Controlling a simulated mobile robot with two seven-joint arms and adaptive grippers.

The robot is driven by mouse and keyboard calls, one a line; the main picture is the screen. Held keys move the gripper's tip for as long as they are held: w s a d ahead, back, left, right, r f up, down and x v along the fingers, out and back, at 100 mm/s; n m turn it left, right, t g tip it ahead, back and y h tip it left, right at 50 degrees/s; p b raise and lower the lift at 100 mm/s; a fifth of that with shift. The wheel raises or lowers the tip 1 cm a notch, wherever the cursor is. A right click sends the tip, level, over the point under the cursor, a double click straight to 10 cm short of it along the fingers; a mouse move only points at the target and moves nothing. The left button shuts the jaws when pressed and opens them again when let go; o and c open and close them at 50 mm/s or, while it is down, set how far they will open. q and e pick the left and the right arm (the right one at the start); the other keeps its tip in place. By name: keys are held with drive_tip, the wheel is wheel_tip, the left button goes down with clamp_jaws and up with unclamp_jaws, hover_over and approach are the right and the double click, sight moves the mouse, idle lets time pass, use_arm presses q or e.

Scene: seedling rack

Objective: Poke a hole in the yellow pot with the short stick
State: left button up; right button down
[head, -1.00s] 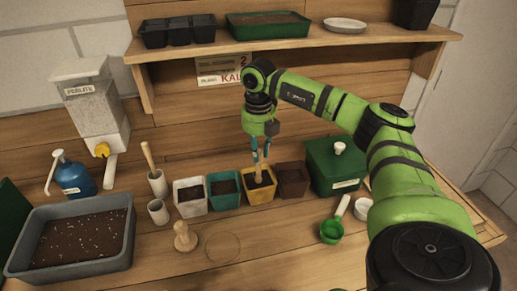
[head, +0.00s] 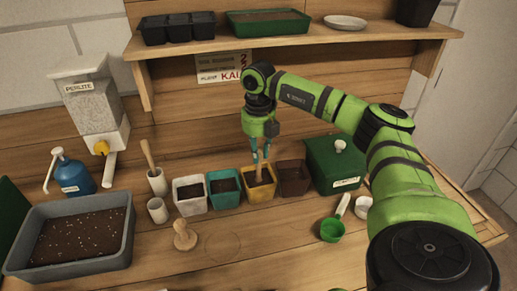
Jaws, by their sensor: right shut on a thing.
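The yellow pot (head: 258,194) stands in the row of pots on the bench, filled with dark soil. My right gripper (head: 260,156) is above it, pointing down, shut on the short wooden stick (head: 259,174). The stick is upright and its lower end is at the soil inside the pot. How deep the tip goes cannot be made out. My left gripper is not in view.
A white pot (head: 189,206), a teal pot (head: 225,200) and a brown pot (head: 293,190) stand close beside the yellow one. A green box (head: 330,178) is to the right. A wooden tamper (head: 184,238) and green scoop (head: 332,230) lie in front. A shelf (head: 300,46) is above.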

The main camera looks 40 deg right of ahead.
drive_tip(key=shift+f+b, duration=0.5)
drive_tip(key=shift+f, duration=0.3)
drive_tip(key=shift+r, duration=0.15)
idle(0.6)
